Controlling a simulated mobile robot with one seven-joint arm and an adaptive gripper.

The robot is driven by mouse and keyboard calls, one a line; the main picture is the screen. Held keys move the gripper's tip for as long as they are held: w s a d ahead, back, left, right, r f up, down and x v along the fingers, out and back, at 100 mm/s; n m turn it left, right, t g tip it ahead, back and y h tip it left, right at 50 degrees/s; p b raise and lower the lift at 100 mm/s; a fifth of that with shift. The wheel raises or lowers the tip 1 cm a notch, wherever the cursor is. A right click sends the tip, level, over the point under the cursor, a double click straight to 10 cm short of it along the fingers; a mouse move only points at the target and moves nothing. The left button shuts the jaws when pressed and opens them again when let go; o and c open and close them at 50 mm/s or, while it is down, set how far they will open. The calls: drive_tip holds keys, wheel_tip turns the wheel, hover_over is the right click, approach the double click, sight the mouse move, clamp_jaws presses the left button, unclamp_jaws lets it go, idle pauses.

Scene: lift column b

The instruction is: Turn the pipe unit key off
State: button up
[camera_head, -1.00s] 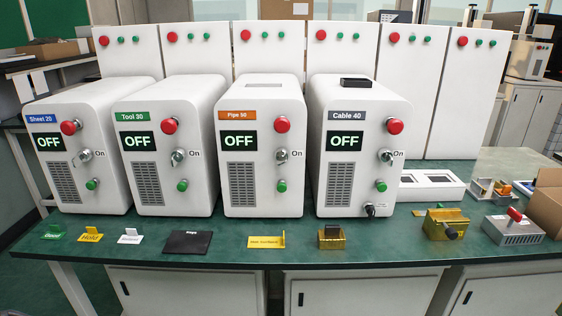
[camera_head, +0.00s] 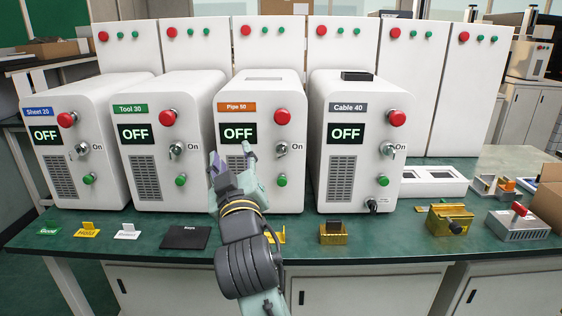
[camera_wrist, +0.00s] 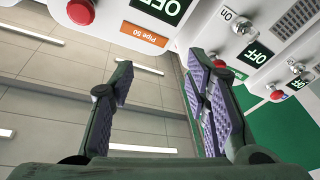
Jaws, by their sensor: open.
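The white pipe unit (camera_head: 262,95) has an orange "Pipe 50" label (camera_head: 237,107) and a display (camera_head: 237,133) reading OFF. My gripper (camera_head: 231,154) is open and empty in front of this unit, left of the key, and hides part of the vent. In the wrist view, the open gripper (camera_wrist: 160,85) shows both pads apart with nothing between. The upside-down "Pipe 50" label (camera_wrist: 144,34) is there, but I cannot make out the pipe key.
The tool unit (camera_head: 165,95) stands left and the cable unit (camera_head: 358,100) right, both reading OFF, with narrow gaps between units. The green bench (camera_head: 300,236) holds small cards, a black pad (camera_head: 186,236) and a gold holder (camera_head: 333,234) in front.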

sight(282, 156)
drive_tip(key=w+d+f+m+g+h, duration=0.2)
drive_tip(key=d+f+h, duration=0.3)
drive_tip(key=d, duration=0.4)
drive_tip(key=w+p, duration=0.1)
drive_tip(key=w, duration=0.4)
drive_tip(key=w+p, duration=0.1)
drive_tip(key=w, duration=0.4)
drive_tip(key=shift+w+d+r, duration=0.1)
drive_tip(key=shift+w+d, duration=0.1)
clamp_jaws()
